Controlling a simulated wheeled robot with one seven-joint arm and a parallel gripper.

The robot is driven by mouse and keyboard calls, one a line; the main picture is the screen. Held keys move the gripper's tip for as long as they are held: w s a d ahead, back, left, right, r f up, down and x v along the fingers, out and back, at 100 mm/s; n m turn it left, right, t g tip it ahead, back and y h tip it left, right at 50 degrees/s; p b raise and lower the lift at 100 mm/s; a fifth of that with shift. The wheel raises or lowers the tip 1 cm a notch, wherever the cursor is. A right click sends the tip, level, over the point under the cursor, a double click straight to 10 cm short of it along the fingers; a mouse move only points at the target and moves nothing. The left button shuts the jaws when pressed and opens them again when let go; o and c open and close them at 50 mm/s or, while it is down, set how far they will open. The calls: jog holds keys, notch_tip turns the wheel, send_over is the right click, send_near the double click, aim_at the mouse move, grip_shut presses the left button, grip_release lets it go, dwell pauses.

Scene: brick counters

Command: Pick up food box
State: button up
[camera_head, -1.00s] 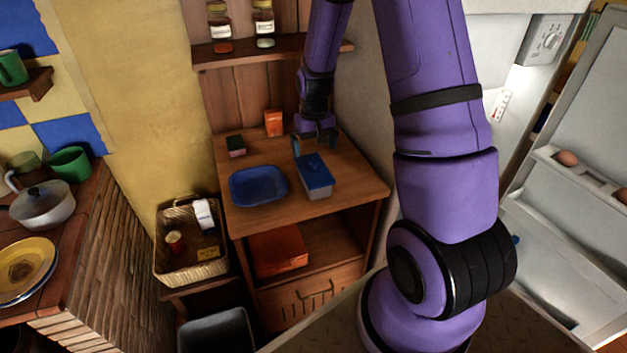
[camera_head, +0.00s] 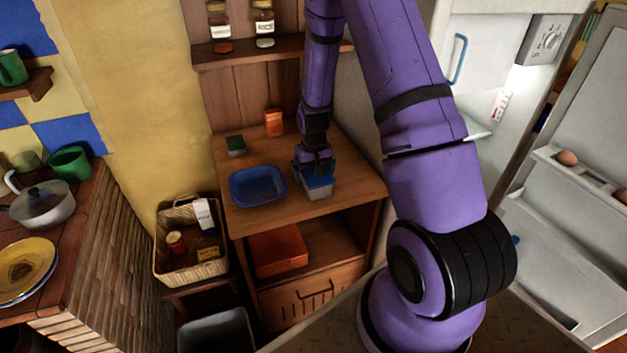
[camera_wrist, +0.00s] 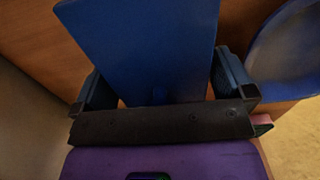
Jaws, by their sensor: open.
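The food box (camera_head: 318,190) has a blue lid and a pale grey body. It stands on the wooden cabinet top, to the right of a blue tray. My gripper (camera_head: 314,169) is directly above it, pointing down, and hides part of the lid in the head view. In the wrist view the blue lid (camera_wrist: 145,45) lies between the two fingers of my gripper (camera_wrist: 160,88). The fingers are apart, one on each side of the lid. I cannot tell whether they touch it.
The blue tray (camera_head: 258,187) is close on the left, and its rim shows in the wrist view (camera_wrist: 285,50). An orange box (camera_head: 274,122) and a green-topped dark block (camera_head: 236,146) stand behind. A shelf with jars (camera_head: 265,48) hangs above. The fridge (camera_head: 575,190) is at the right.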

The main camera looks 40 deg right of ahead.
jog(key=c, duration=0.8)
jog(key=shift+r, duration=0.15)
